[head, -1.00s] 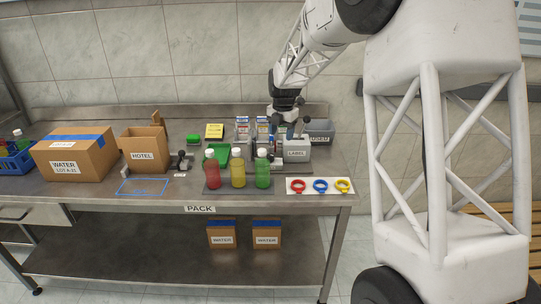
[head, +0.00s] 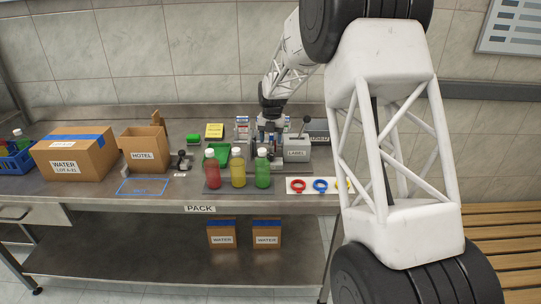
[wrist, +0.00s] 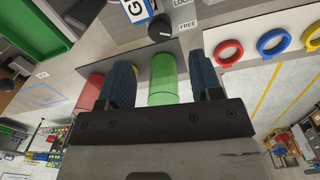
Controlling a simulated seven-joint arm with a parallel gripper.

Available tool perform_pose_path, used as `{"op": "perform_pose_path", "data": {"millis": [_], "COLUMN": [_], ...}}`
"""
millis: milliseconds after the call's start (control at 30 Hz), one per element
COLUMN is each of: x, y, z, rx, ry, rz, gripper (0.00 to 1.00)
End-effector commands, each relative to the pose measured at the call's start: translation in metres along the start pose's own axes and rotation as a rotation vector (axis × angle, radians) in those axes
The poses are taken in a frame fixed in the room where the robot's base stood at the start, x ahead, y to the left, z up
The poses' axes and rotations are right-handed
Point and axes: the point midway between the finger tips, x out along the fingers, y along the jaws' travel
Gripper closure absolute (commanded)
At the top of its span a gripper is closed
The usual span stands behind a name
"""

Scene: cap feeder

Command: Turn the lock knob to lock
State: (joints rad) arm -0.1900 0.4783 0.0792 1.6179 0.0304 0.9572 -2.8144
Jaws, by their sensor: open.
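The lock knob (wrist: 160,27) is a dark round knob on the grey bench in the wrist view. The LOCK label (wrist: 183,2) and the FREE label (wrist: 188,26) are to its right. I cannot tell clearly which way the knob points. My gripper (wrist: 160,61) is open, with its two dark blue fingers apart and the knob just above their tips in the picture, not held. In the head view my gripper (head: 271,139) is over the bench behind the bottles, and the knob is hidden there.
A green bottle (wrist: 162,82) shows between the fingers in the wrist picture; red (head: 212,172) and yellow (head: 237,172) bottles stand beside it. The grey LABEL box (head: 297,150) is right of my gripper. Coloured rings (head: 298,186) lie at front right. A green tray (head: 221,150) is to the left.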

Motion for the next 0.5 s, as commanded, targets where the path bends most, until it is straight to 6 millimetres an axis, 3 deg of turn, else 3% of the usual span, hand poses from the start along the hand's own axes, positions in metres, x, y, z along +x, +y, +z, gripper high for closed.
{"op": "perform_pose_path", "data": {"millis": [267, 500], "x": [0.018, 0.046], "y": [0.000, 0.000], "z": [0.000, 0.000], "rx": [0.001, 0.001], "ry": [0.001, 0.001], "rz": [0.000, 0.000], "gripper": [0.41, 0.41]}}
